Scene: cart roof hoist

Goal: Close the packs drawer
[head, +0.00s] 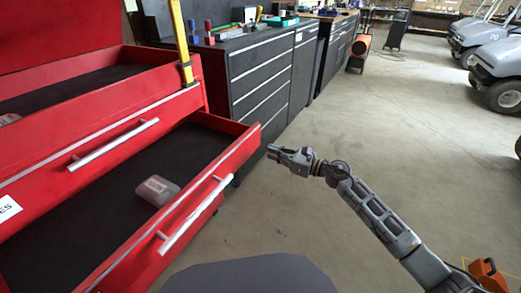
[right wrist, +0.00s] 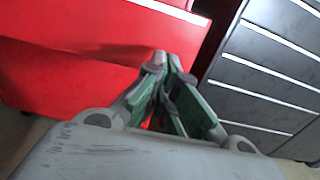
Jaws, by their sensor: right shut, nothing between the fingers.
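The red tool cabinet's lower drawer (head: 215,195) is pulled well out, showing a dark liner and one greyish pack (head: 157,190) inside. Its silver handle (head: 195,214) runs along the front. My right gripper (head: 271,152) is shut and empty, just right of the drawer's far front corner; I cannot tell whether it touches. In the right wrist view the shut fingers (right wrist: 166,62) point toward a red panel (right wrist: 70,60) of the cabinet. My left gripper is not in view.
A higher red drawer (head: 110,130) with a silver handle lies above. A yellow level (head: 180,40) stands against the cabinet. Dark drawer cabinets (head: 262,80) line the wall behind. Grey carts (head: 495,70) stand at the far right. The concrete floor (head: 330,190) right of the drawer is open.

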